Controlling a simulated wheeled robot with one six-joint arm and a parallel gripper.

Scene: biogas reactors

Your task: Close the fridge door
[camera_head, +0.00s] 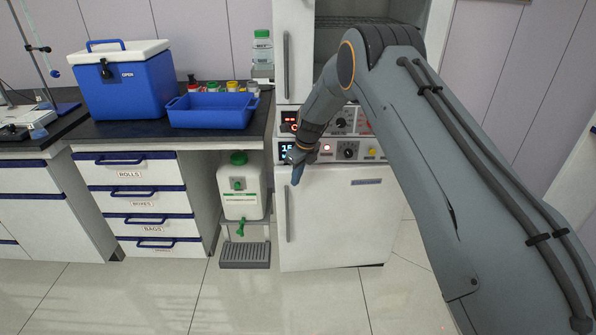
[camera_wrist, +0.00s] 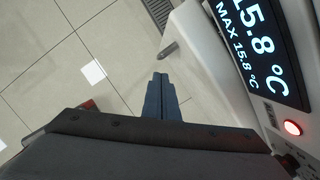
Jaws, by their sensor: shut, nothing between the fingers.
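The fridge is a tall white unit in the head view. Its lower door (camera_head: 345,215) is a plain white panel with a long vertical grey handle (camera_head: 288,212) at its left edge. I cannot tell whether this door is fully flush or slightly ajar. My gripper (camera_head: 296,180) is shut and empty, pointing down in front of the door's top left, near the handle's upper end. In the wrist view my gripper (camera_wrist: 160,82) shows closed fingers, with the handle's end (camera_wrist: 168,50) just beyond; contact is unclear. The temperature display (camera_wrist: 262,50) reads 15.8 °C, with a red light beside it.
Above the control panel (camera_head: 345,122) is an upper section with a white panel (camera_head: 293,70) and a dark shelved interior (camera_head: 345,22). Left stand a white jerrycan (camera_head: 240,192), drawers (camera_head: 140,200) and a blue cooler (camera_head: 125,85). Tiled floor (camera_head: 310,300) in front is clear.

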